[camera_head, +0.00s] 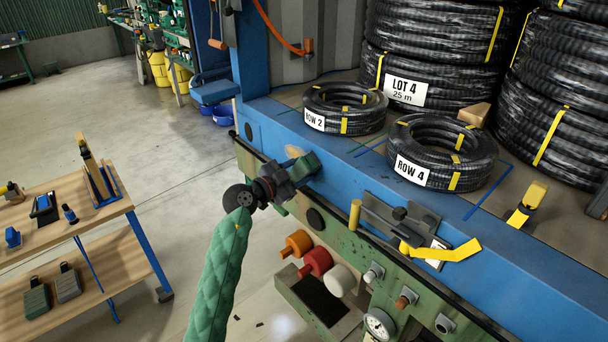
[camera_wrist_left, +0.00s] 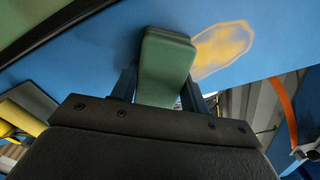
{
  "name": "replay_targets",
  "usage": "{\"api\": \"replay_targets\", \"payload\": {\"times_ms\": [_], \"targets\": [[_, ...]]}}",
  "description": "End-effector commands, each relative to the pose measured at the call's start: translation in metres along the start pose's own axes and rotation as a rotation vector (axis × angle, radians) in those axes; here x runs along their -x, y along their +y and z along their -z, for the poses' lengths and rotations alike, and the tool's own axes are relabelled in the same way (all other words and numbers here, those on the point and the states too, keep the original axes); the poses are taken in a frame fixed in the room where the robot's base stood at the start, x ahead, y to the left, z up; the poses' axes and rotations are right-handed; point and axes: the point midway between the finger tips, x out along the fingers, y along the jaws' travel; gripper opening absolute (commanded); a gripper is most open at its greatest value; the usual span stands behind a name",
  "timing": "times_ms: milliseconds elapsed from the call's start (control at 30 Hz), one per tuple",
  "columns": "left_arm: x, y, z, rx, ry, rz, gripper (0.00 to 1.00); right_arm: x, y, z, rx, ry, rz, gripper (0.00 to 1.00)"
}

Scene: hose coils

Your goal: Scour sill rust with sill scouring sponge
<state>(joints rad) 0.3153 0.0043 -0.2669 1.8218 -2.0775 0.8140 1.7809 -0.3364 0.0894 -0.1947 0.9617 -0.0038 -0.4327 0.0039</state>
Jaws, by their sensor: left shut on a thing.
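The sill rust is a tan-orange patch (camera_head: 294,151) on the blue sill (camera_head: 345,176), near its left end. In the left wrist view the rust (camera_wrist_left: 224,48) lies just right of the sponge. The sill scouring sponge (camera_wrist_left: 165,62) is a green block held between the fingers of my left gripper (camera_wrist_left: 160,85). In the head view my left gripper (camera_head: 297,176) is at the sill's front edge, just below the rust, and partly hides the sponge. I cannot tell whether the sponge touches the sill. My right gripper is not in view.
Hose coils marked ROW 2 (camera_head: 344,108) and ROW 4 (camera_head: 441,152) lie behind the sill, with taller stacks beyond. A latch with a yellow tag (camera_head: 440,251) is on the sill to the right. Knobs and a gauge (camera_head: 379,323) stick out below. A wooden workbench (camera_head: 75,225) stands at left.

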Motion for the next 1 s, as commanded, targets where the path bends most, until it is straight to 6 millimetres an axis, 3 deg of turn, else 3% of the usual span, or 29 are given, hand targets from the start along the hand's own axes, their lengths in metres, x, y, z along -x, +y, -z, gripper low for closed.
{"api": "replay_targets", "payload": {"times_ms": [1000], "targets": [[0.001, -0.039, -0.026, 0.0, 0.0, 0.0, 0.27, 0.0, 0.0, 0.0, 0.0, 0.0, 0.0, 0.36]]}}
